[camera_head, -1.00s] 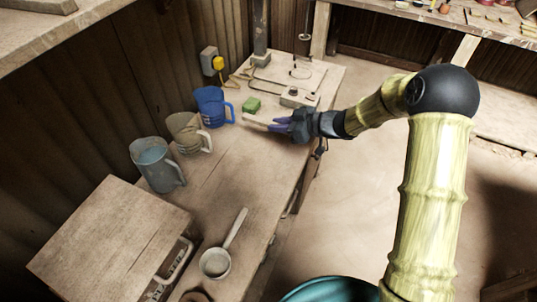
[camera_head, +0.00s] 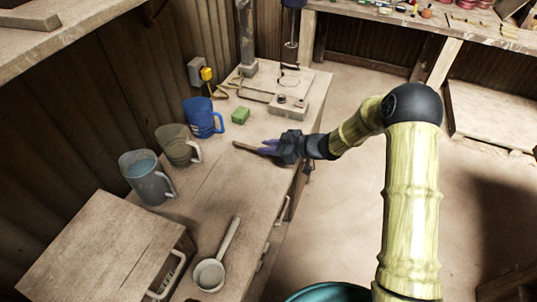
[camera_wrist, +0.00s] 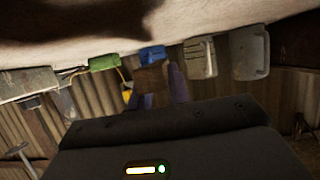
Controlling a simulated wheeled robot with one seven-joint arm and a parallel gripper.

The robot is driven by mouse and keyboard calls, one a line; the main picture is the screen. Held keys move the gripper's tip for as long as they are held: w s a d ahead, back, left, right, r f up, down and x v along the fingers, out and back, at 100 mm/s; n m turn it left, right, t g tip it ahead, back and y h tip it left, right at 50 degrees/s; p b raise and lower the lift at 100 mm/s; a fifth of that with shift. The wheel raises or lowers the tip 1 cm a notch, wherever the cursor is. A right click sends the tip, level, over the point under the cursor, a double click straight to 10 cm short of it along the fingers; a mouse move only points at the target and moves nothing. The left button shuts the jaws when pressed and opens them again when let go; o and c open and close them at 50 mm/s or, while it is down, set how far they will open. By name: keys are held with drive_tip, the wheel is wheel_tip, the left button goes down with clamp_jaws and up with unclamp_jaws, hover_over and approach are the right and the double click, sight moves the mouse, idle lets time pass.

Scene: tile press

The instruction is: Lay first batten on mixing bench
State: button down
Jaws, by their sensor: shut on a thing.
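My gripper (camera_head: 268,149) is over the mixing bench (camera_head: 215,178), near its right edge. It is shut on a short, thin brown batten (camera_head: 244,147), which sticks out to the left from the purple fingers. The batten is low, close to the bench top; I cannot tell whether it touches. In the wrist view the picture is upside down, with the bench top (camera_wrist: 90,30) along the upper edge. There the batten (camera_wrist: 151,78) shows brown between the two purple fingers (camera_wrist: 162,90), partly hidden.
A blue jug (camera_head: 203,118), a beige jug (camera_head: 177,146) and a grey jug (camera_head: 147,178) stand along the wall. A green block (camera_head: 240,115) lies behind the batten. Bench around the batten is clear.

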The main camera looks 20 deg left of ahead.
sight(268, 160)
drive_tip(key=shift+f, duration=1.9)
drive_tip(key=shift+f, duration=0.1)
drive_tip(key=c, duration=1.3)
unclamp_jaws()
